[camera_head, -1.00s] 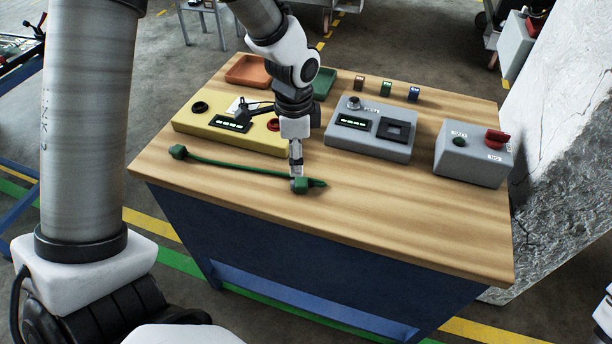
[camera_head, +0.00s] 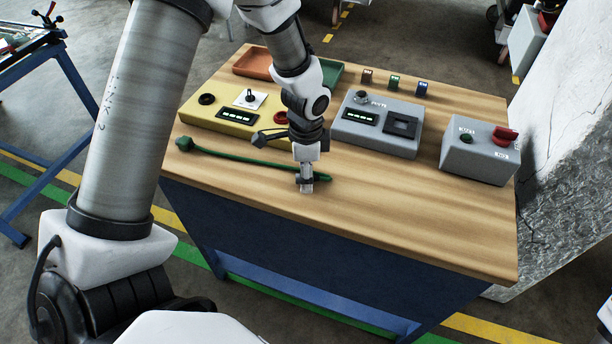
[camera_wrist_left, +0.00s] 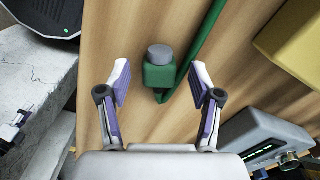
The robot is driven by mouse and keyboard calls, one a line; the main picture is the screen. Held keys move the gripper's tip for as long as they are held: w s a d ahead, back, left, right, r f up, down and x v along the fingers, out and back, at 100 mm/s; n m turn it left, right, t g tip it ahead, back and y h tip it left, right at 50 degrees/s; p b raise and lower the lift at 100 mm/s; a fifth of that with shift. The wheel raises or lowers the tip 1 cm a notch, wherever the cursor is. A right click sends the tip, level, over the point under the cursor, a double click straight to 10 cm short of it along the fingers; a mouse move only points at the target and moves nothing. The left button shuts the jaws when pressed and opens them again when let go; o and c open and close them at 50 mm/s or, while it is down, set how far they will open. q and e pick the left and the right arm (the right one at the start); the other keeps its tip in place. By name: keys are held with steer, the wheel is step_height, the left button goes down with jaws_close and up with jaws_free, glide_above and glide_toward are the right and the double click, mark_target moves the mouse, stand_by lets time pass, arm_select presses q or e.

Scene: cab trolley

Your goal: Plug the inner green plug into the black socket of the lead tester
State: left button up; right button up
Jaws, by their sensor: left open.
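The green lead lies on the wooden bench, its left plug (camera_head: 184,143) near the yellow box's front left corner. Its other plug (camera_wrist_left: 159,76), green with a grey round end, shows in the left wrist view; my gripper mostly hides it in the head view. My left gripper (camera_head: 306,187) points down over this plug. Its open fingers (camera_wrist_left: 161,82) appear on either side of the plug, apart from it; the height gap is unclear. The yellow tester (camera_head: 225,117) has a black round socket (camera_head: 207,99) at its left and a red one (camera_head: 280,117) at its right. My right gripper is out of view.
A grey box with a display (camera_head: 378,140) and a grey box with a red switch (camera_head: 480,160) stand to the right. Orange (camera_head: 250,62) and green (camera_head: 331,72) trays and several small blocks are behind. The bench's front is clear.

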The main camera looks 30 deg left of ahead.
arm_select(q)
steer(key=shift+s+f, duration=0.1)
jaws_close()
stand_by(0.4)
steer(key=shift+r, duration=0.6)
step_height(320, 180, up, 2)
steer(key=shift+r, duration=0.1)
steer(key=s+a+b, duration=0.1)
steer(key=s, duration=0.1)
steer(key=s+a+b, duration=0.2)
steer(key=s, duration=0.1)
steer(key=s+a+b, duration=0.1)
steer(key=s+a, duration=0.1)
steer(key=s, duration=0.1)
steer(key=shift+s+r+b, duration=0.15)
steer(key=shift+r+b, duration=0.1)
steer(key=shift+b, duration=0.05)
steer(key=s+a+r, duration=0.1)
steer(key=s+a, duration=0.2)
steer(key=s, duration=0.2)
steer(key=shift+s+a+p, duration=0.15)
steer(key=shift+a+p, duration=0.05)
steer(key=shift+p, duration=0.15)
